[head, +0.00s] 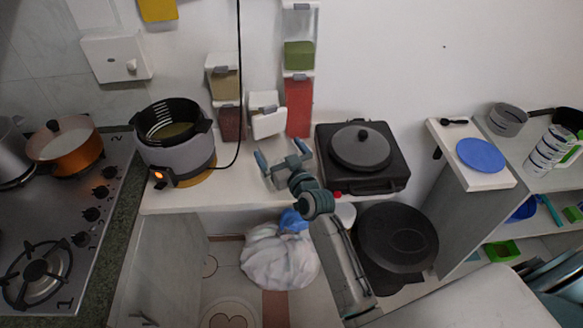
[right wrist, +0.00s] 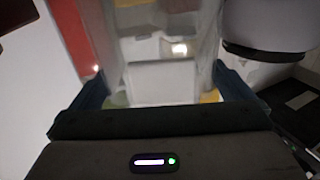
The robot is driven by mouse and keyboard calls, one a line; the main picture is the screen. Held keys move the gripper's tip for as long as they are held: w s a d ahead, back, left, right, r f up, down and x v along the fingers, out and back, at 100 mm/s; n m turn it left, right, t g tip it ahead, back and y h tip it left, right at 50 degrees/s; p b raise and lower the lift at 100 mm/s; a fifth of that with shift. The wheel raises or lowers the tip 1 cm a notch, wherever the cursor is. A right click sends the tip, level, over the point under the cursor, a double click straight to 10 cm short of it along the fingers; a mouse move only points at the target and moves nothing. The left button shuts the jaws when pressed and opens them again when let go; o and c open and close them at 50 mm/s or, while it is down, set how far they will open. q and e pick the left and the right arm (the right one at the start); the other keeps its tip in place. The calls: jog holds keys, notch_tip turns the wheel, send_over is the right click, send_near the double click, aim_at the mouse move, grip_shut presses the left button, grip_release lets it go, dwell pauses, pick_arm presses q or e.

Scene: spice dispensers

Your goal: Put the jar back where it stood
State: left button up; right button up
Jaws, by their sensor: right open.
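A pale, clear-walled jar (head: 267,122) with a grey clip on top stands, slightly tilted in the picture, at the back of the white counter against the wall. My right gripper (head: 283,155) is open in front of it, above the counter. In the right wrist view the fingers spread to either side of a pale, clear-walled container (right wrist: 163,78), which looks like this jar; I cannot tell whether they touch it. Beside it are a red-filled dispenser (head: 298,105), a green one (head: 299,55), a tan one (head: 225,84) and a dark red one (head: 230,122). My left gripper is out of view.
A grey cooker (head: 175,155) with a black basket stands left on the counter (head: 222,197). A black appliance (head: 335,140) with a round lid on it stands right. A black cable hangs down left of the jar. A stove (head: 60,220) is far left.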

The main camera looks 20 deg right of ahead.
jog(key=s+d+b, duration=0.1)
jog(key=s+b, duration=0.1)
jog(key=s, duration=0.8)
jog(key=shift+s, duration=0.2)
dwell(0.7)
